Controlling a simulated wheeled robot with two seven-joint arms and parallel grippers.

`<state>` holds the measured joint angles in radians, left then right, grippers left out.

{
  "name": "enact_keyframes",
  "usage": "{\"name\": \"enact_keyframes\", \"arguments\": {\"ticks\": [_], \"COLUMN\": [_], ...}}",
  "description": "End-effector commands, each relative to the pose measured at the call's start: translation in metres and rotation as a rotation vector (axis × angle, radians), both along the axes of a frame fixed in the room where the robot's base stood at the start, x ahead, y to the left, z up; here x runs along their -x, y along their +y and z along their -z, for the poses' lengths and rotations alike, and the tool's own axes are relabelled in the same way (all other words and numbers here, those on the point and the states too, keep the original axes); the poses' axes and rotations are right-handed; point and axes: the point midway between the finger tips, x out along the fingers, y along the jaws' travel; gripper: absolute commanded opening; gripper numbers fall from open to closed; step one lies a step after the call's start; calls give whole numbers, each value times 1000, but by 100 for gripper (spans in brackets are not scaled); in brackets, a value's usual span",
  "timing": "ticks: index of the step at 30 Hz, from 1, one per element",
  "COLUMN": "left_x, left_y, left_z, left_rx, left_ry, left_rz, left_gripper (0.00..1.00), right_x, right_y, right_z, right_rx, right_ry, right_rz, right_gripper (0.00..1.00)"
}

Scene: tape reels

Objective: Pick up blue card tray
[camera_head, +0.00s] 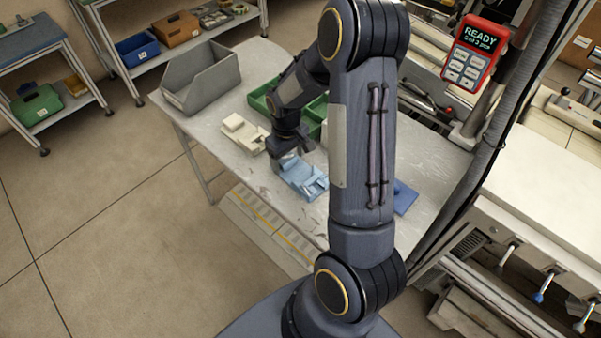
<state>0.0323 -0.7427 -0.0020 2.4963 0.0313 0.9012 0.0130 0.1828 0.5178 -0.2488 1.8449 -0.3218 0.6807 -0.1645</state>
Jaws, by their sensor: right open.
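The light blue card tray (311,188) lies on the grey work table (213,127), near its front edge. My right gripper (285,160) points down over the left end of the tray. Its jaws are open, but they are small and dark here, and I cannot tell whether they touch the tray. My right arm crosses the middle of the view and hides part of the table. My left gripper is not in view.
A cream tray (243,135) lies left of the gripper. A green bin (262,97) stands behind it, and a grey open bin (200,77) at the far left. A darker blue piece (404,197) lies right of my arm. A red handset (475,53) hangs at right.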

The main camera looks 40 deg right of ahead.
Motion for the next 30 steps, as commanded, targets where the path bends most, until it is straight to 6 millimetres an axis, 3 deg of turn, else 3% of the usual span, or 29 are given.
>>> {"name": "enact_keyframes", "arguments": {"ticks": [4,16,25,30], "left_x": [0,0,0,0], "left_y": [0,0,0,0], "left_z": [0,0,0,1], "left_rx": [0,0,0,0], "left_ry": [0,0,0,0], "left_rz": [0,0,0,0], "left_gripper": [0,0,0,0], "right_x": [0,0,0,-1], "right_y": [0,0,0,0], "right_z": [0,0,-3,-20], "right_rx": [0,0,0,1], "right_ry": [0,0,-1,-4], "right_rz": [0,0,0,0], "right_gripper": [70,19,19,19]}}
